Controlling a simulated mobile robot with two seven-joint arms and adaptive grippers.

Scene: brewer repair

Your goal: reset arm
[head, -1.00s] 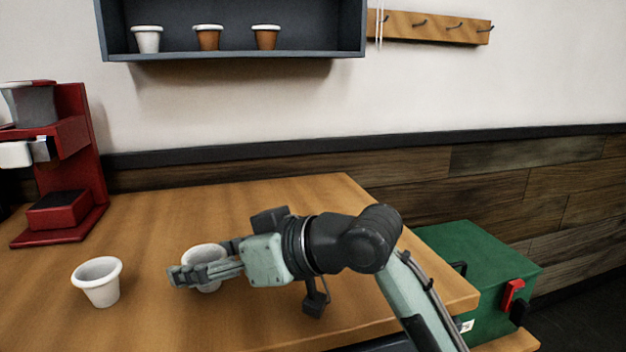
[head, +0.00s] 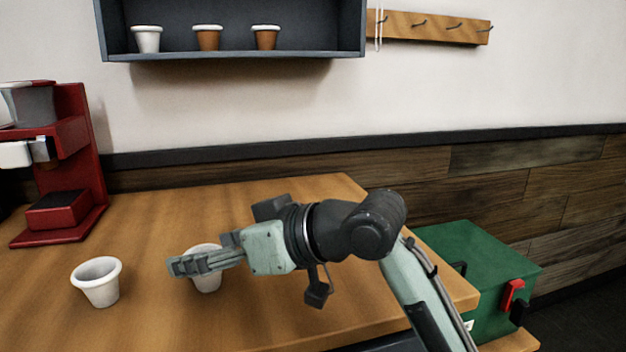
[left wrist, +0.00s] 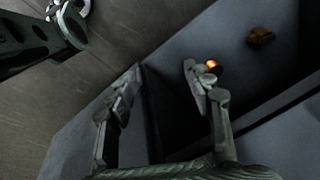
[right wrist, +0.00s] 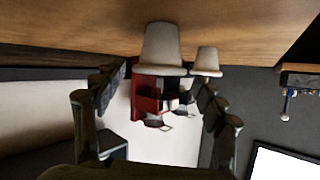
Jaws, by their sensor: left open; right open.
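My right gripper (head: 180,266) is open and empty, its fingers reaching left across the nearer side of a white cup (head: 207,282) on the table. The fingers hide part of this cup. A second white cup (head: 99,284) stands upright further left, apart from the gripper. The right wrist picture is upside down; the larger cup (right wrist: 162,48) shows between the fingers and the smaller one (right wrist: 207,60) to the right. My left gripper (left wrist: 160,72) is open and empty in the left wrist view, over dark surfaces; it is out of the head view.
A red brewer (head: 72,160) stands at the table's left. A shelf (head: 240,57) with several cups and a hook rail (head: 435,26) are on the wall. A green box (head: 475,262) stands beyond the table's right edge. The table's (head: 150,215) back middle is clear.

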